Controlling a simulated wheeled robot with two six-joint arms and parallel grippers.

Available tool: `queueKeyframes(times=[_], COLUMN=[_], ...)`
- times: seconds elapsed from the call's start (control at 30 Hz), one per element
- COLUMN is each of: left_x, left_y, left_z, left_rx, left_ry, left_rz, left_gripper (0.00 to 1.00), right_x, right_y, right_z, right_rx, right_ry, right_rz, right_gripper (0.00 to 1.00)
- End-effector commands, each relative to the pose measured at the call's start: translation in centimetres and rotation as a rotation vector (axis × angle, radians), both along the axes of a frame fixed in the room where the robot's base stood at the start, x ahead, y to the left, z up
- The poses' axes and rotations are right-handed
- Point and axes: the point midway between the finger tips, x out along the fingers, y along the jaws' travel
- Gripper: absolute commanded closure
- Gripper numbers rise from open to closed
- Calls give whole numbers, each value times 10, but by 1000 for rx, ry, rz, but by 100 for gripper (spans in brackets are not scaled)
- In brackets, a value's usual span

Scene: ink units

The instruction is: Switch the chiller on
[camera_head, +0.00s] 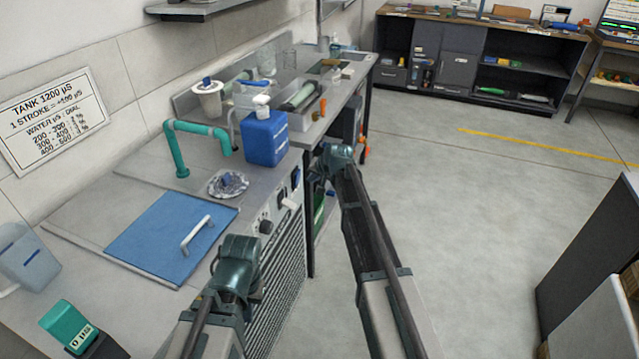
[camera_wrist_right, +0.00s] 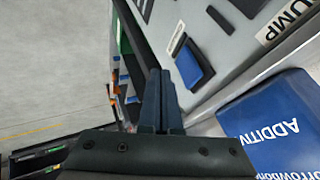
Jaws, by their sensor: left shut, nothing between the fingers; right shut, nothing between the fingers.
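The machine with the grey top has a front panel (camera_head: 272,215) above a ribbed grille, which I take for the chiller. On the panel are a black knob (camera_head: 265,227), a white lever-like part (camera_head: 290,203) and a blue switch (camera_head: 296,178). The right wrist view shows a blue rocker (camera_wrist_right: 190,62) near a label ending in "UMP"; I cannot read a chiller label. My right gripper (camera_head: 335,157) is shut and empty beside the panel's far end; its fingers (camera_wrist_right: 161,98) appear apart from the rocker. My left gripper (camera_head: 240,262) is shut and empty in front of the panel's near end, fingertips mostly hidden.
A blue lid (camera_head: 165,235) with a white handle lies on the top. Beyond it stand a green pipe (camera_head: 178,155), a crumpled foil dish (camera_head: 228,184) and a blue additive jug (camera_head: 265,138), also large in the right wrist view (camera_wrist_right: 275,115).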

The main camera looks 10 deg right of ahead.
Motion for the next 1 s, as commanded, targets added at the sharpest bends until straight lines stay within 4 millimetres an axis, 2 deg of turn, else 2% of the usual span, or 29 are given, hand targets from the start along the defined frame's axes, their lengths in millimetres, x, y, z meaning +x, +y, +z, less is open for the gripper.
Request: queueKeyframes(times=[0.1,0.3,0.67,0.83,1.0], left_x=[0,0,0,0,0], left_y=[0,0,0,0,0], left_z=[6,7,7,23,17], left_rx=[0,0,0,0,0], left_ry=[0,0,0,0,0], left_rz=[0,0,0,0,0], left_gripper=[100,100,100,100,100], right_x=[9,15,15,23,19], right_y=[13,23,24,32,30], right_z=[6,7,7,15,9], right_rx=[-1,0,-1,-64,-63], right_ry=[0,-1,0,43,43], right_rz=[2,0,0,4,1], right_gripper=[100,100,100,100,100])
